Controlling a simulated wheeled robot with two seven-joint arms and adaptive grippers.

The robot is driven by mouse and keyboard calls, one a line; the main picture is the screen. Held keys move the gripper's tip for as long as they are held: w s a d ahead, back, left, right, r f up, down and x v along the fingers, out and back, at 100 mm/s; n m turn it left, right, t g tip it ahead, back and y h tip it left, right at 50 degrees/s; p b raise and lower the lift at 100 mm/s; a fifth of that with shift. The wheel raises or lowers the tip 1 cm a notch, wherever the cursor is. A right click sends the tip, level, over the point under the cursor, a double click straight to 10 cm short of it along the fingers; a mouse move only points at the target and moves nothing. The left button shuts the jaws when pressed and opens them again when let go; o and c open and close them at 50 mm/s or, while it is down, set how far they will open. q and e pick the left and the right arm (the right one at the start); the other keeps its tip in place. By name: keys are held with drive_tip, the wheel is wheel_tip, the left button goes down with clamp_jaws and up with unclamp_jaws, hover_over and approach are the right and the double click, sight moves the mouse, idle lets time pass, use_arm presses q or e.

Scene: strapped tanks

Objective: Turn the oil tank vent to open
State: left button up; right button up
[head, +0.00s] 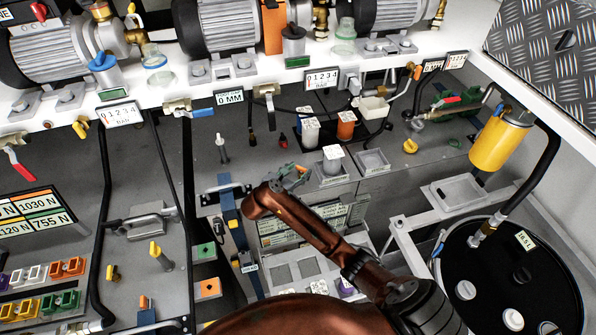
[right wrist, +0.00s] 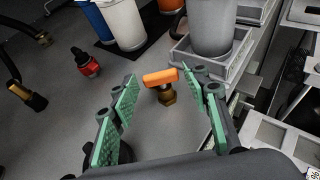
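A small valve with an orange bar handle on a brass stem (right wrist: 162,84) stands on the grey deck in the right wrist view. No label on it is readable, so I cannot tell that it is the oil tank vent. My right gripper (right wrist: 160,92) is open, its green-padded fingers on either side of the orange handle with gaps visible. In the head view the right gripper (head: 291,178) is at the deck's middle, and the handle shows only as a speck of orange beside it. My left gripper is not in view.
A grey cup in a square tray (head: 333,160) stands close to the right gripper. A red knob (right wrist: 86,63) is to the valve's left. A black drum (head: 510,275) and a yellow cylinder (head: 498,143) are at right. Motors and gauges line the white shelf (head: 150,95).

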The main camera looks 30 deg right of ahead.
drive_tip(key=c, duration=0.9)
drive_tip(key=shift+o, duration=0.2)
drive_tip(key=shift+s+f, duration=0.15)
drive_tip(key=shift+s+n+t+y, duration=0.1)
drive_tip(key=shift+n+t+y, duration=0.3)
drive_tip(key=shift+n+t, duration=0.25)
drive_tip(key=shift+s+d+r+n+t+y+p, duration=0.1)
drive_tip(key=shift+d+r+n+t+y+p, duration=0.05)
drive_tip(key=shift+n+t+y, duration=0.35)
drive_tip(key=shift+d+r+n+t+y+p, duration=0.15)
drive_tip(key=shift+n+t+y, duration=0.2)
drive_tip(key=shift+n, duration=0.2)
drive_tip(key=shift+s+d+f+n+t+y+p, duration=0.1)
drive_tip(key=shift+d+n+t+y+p, duration=0.1)
drive_tip(key=shift+n+t+y+p, duration=0.9)
drive_tip(key=shift+n, duration=0.3)
